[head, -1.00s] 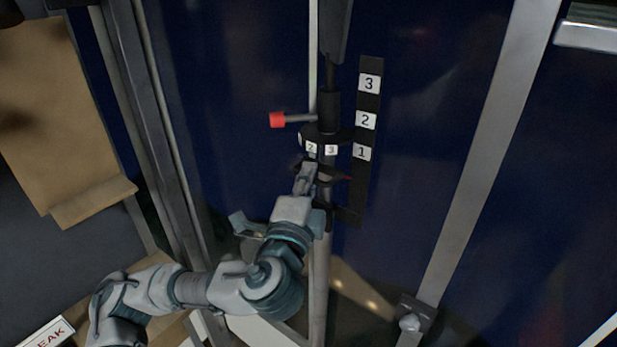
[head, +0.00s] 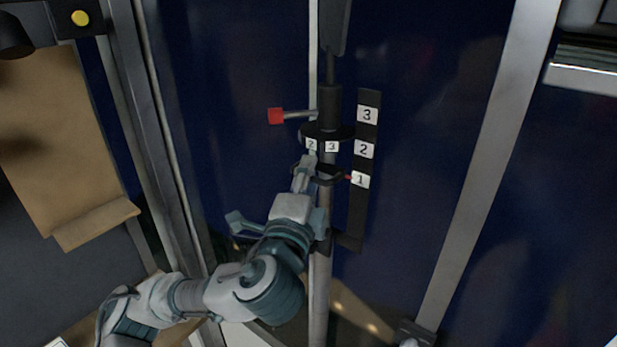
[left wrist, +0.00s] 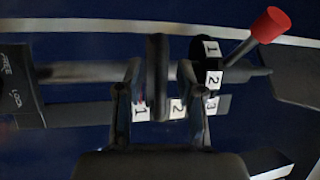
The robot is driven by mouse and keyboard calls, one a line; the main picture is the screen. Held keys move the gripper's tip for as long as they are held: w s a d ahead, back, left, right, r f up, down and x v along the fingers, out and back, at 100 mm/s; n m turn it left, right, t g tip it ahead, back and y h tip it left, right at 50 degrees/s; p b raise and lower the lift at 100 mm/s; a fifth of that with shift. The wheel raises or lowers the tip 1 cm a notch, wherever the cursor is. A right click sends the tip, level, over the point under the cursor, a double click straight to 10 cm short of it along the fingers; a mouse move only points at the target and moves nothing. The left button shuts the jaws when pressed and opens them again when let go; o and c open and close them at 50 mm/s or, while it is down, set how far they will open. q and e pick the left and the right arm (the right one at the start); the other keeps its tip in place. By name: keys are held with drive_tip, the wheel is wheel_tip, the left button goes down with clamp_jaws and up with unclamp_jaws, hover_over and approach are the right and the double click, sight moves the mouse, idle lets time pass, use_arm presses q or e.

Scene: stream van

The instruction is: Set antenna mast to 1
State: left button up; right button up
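The antenna mast (head: 320,285) is an upright metal pole with a black sleeve. A black collar (head: 319,130) on it carries number labels; 2 and 3 face the head camera. Beside the mast stands a black scale strip (head: 366,130) marked 3, 2 and 1 from top to bottom. A small red pointer (head: 347,177) on the mast's ring lies level with the 1. My left gripper (head: 308,172) is at the black ring below the collar. In the left wrist view the ring (left wrist: 157,75) sits between its fingers, which look closed in on it. My right gripper is out of view.
A red-knobbed handle (head: 276,116) sticks out left from the mast above the collar. A black block marked FREE and LOCK (left wrist: 17,88) shows in the left wrist view. Metal frame posts stand on both sides. A brown panel (head: 60,130) hangs at the left.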

use_arm(q)
drive_tip(key=shift+s, duration=0.15)
drive_tip(key=v, duration=1.1)
drive_tip(key=shift+s+f, duration=0.2)
drive_tip(key=shift+f, duration=0.05)
drive_tip(key=shift+a, duration=0.1)
